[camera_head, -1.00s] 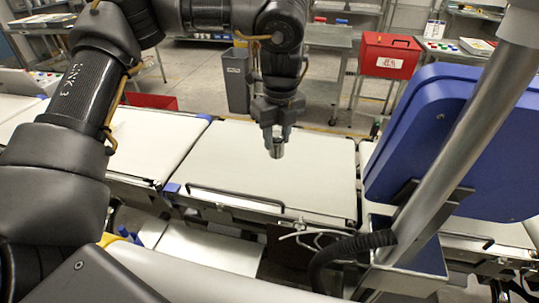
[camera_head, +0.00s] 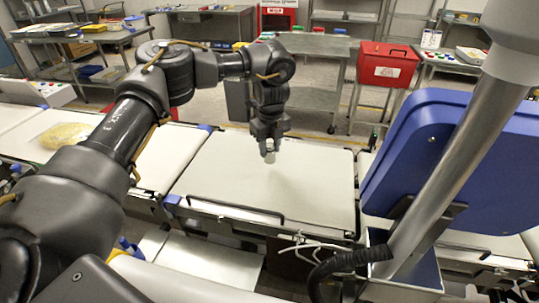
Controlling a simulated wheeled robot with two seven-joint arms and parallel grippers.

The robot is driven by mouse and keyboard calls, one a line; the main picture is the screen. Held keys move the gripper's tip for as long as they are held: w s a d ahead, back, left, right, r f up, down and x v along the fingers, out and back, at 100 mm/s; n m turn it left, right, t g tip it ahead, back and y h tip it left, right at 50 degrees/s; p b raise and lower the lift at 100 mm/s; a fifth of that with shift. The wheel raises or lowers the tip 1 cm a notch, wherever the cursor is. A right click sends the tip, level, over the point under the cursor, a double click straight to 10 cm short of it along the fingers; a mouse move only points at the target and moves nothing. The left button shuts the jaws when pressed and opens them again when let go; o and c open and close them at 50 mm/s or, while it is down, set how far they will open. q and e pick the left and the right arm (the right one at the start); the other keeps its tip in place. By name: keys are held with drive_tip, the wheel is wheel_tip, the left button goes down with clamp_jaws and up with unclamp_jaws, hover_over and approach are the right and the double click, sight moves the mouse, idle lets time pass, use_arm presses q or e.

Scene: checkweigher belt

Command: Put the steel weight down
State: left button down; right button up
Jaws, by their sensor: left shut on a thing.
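My left gripper (camera_head: 268,141) comes in from the left and points down over the middle belt section (camera_head: 310,187). It is shut on the steel weight (camera_head: 269,156), a small shiny cylinder held upright, mostly hidden by the fingers. The weight is over the back part of the white belt surface. Whether its underside touches the belt I cannot tell. My right gripper is not in view.
A clear bag with yellowish contents (camera_head: 62,136) lies on the left belt section. A blue display back (camera_head: 440,150) on a grey post stands at the right. A red box (camera_head: 388,65) is on a cart behind. The middle belt is otherwise bare.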

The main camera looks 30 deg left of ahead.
sight(270, 155)
use_arm(q)
wheel_tip(270, 155, down, 3)
drive_tip(key=shift+w+a+f+p, duration=0.1)
drive_tip(key=shift+w+a+p, duration=0.05)
drive_tip(key=shift+p, duration=0.3)
drive_tip(key=shift+f, duration=0.15)
drive_tip(key=c, duration=1)
unclamp_jaws()
drive_tip(key=shift+f, duration=0.15)
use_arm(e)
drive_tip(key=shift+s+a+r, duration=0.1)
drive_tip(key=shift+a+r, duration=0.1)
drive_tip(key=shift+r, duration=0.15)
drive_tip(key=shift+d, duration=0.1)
